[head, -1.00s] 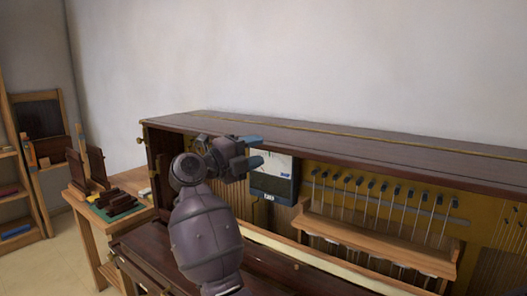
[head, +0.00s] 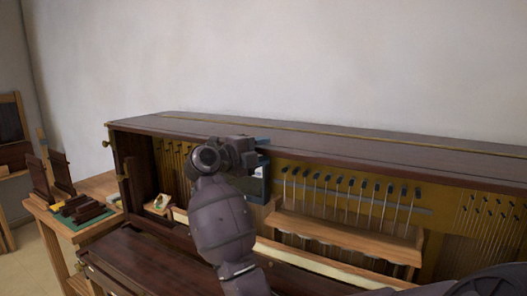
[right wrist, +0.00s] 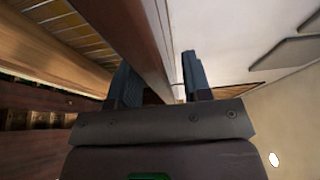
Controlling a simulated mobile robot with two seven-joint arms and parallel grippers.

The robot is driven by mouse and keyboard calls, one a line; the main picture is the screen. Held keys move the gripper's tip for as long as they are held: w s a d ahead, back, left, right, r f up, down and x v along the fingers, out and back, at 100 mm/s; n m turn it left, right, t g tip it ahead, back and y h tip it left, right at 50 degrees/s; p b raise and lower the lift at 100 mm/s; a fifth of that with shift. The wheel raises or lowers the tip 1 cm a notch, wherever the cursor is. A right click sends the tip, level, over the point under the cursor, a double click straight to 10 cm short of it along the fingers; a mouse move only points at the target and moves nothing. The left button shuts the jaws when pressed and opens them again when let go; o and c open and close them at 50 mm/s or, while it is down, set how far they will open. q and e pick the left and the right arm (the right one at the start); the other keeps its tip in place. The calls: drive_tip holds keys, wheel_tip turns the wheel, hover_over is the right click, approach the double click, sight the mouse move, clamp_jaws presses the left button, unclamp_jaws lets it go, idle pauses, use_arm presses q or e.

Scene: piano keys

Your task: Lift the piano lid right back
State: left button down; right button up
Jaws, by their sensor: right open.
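The piano lid (head: 330,139) is a long dark brown panel with a brass strip along it, lying flat and closed on top of the upright piano. My left gripper is not in view.
The piano's front is open, showing strings and a wooden rail (head: 345,236) with several hammers. A small table (head: 100,186) with dark wooden pieces stands at the left. The wall behind is bare.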

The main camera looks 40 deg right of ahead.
drive_tip(key=shift+d, duration=0.4)
clamp_jaws()
